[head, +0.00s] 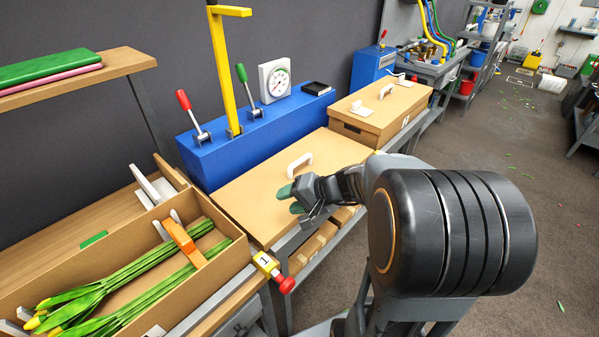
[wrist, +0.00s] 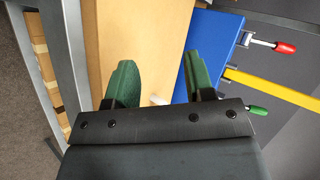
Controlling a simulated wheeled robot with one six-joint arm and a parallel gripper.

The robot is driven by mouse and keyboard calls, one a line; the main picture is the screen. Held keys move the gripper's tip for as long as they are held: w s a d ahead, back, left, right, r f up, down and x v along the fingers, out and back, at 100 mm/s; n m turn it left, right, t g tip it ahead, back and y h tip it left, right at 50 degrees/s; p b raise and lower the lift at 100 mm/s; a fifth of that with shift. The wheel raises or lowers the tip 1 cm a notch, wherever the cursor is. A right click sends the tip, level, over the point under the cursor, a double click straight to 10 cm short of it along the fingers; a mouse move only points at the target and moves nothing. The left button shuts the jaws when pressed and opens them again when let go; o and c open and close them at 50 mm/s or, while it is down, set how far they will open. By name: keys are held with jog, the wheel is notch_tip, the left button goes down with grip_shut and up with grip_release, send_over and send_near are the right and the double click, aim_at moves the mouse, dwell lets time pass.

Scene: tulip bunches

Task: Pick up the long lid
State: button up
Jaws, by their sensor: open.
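The long lid (head: 255,200) is a flat tan board with a white bar handle (head: 300,163) on top. It lies on the bench beside the blue console. My gripper (head: 291,200), with green fingers, is over the lid's right part, a little nearer than the handle. It is open and empty. In the wrist view the tan lid (wrist: 160,45) lies beyond the open fingers (wrist: 161,82). A small white piece, probably the handle (wrist: 158,100), shows between them, partly hidden by the gripper body.
The blue console (head: 245,138) with levers and a yellow post (head: 222,75) stands behind the lid. A box of tulips (head: 120,280) is at the left. A second tan box (head: 378,110) with a lid stands farther back. The floor at right is mostly clear.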

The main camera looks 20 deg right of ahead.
aim_at(305, 159)
jog(key=w+d+m+t, duration=0.1)
jog(key=d, duration=0.1)
jog(key=w+d+m+t, duration=0.1)
jog(key=w+d+t, duration=0.1)
jog(key=w+d+m+t, duration=0.1)
jog(key=d, duration=0.1)
jog(key=shift+w+d+f+m+h, duration=0.2)
jog(key=shift+d+f+m+h, duration=0.1)
jog(key=shift+f, duration=0.05)
jog(key=w+d+m+t+h, duration=0.1)
jog(key=d, duration=0.1)
jog(key=d+m+t+h, duration=0.1)
jog(key=d, duration=0.2)
jog(key=w+d+f+m+t+h, duration=0.1)
jog(key=d+t, duration=0.1)
jog(key=d, duration=0.1)
jog(key=shift+w+d+m, duration=0.15)
jog(key=shift+w+m, duration=0.2)
jog(key=shift+m, duration=0.05)
jog(key=shift+h, duration=0.3)
jog(key=x, duration=0.5)
jog(key=p+x, duration=0.1)
jog(key=x, duration=0.1)
jog(key=shift+w+d, duration=0.2)
jog(key=shift+w, duration=0.1)
jog(key=shift+p+x, duration=1.1)
jog(key=shift+x, duration=1.8)
jog(key=shift+d, duration=0.1)
grip_shut()
